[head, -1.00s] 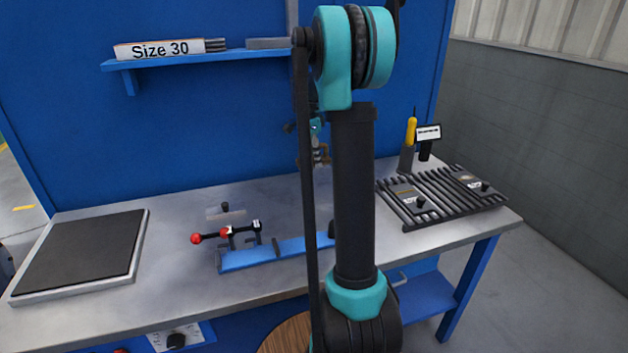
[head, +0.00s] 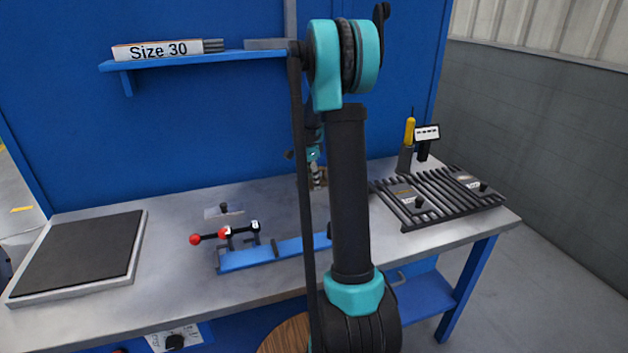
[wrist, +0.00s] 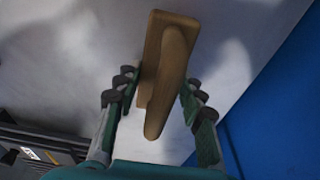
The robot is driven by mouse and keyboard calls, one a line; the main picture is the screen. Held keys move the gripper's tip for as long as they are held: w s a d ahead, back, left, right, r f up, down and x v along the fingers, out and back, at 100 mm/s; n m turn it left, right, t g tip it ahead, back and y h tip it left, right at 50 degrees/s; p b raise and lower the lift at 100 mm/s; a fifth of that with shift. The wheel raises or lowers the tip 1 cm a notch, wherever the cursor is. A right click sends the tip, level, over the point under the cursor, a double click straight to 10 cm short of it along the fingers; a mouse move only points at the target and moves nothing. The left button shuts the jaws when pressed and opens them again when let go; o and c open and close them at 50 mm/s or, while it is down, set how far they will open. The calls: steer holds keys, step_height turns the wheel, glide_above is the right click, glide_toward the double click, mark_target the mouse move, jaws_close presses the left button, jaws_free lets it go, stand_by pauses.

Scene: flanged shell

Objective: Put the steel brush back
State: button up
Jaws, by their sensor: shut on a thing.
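The steel brush (wrist: 172,62) shows in the wrist view as a brown wooden block with a handle, held between the fingers of my gripper (wrist: 158,105). My gripper is shut on it. In the head view my gripper (head: 318,178) hangs above the back of the bench, partly hidden behind my arm. The brush is too small and covered there to make out its bristles.
The grey bench (head: 180,265) carries a dark mat (head: 80,255) at left, a blue clamp fixture (head: 262,256) with a red-knobbed lever in the middle, and a black slatted rack (head: 440,197) at right. A yellow-handled tool (head: 409,132) stands behind the rack. A shelf (head: 200,60) hangs on the blue wall.

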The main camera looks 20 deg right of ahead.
steer(key=o, duration=1.2)
steer(key=shift+f, duration=0.1)
steer(key=r, duration=0.4)
steer(key=a+r, duration=0.1)
steer(key=r, duration=0.7)
steer(key=shift+a+r, duration=0.1)
steer(key=shift+a, duration=0.3)
